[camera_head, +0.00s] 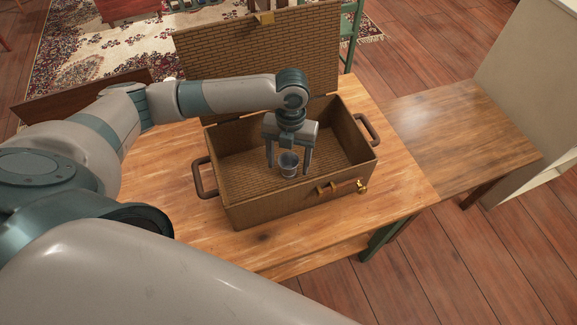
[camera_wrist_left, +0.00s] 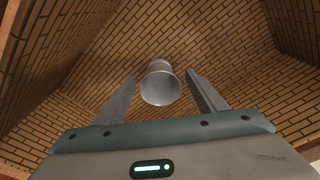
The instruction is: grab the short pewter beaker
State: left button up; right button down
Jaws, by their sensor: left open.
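The short pewter beaker (camera_head: 288,165) is a small grey metal cup inside the open wicker basket (camera_head: 300,206). My left gripper (camera_head: 288,170) reaches down into the basket from above, its two fingers open on either side of the beaker in the head view. In the left wrist view the beaker (camera_wrist_left: 160,84) shows between the two open fingertips (camera_wrist_left: 162,77), with a visible gap to each finger. Whether the beaker rests on the basket floor is hard to tell. My right gripper is not in view.
The basket's walls surround the left gripper, and its lid (camera_head: 250,50) stands open at the back. Side handles (camera_head: 203,178) and a front latch (camera_head: 342,187) stick out. The basket sits on a wooden table (camera_head: 400,195); a lower wooden surface (camera_head: 465,130) lies to the right.

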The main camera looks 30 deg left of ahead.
aim_at(289, 160)
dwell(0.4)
pick_arm(q)
jog(key=c, duration=1.2)
jog(key=shift+r, duration=0.15)
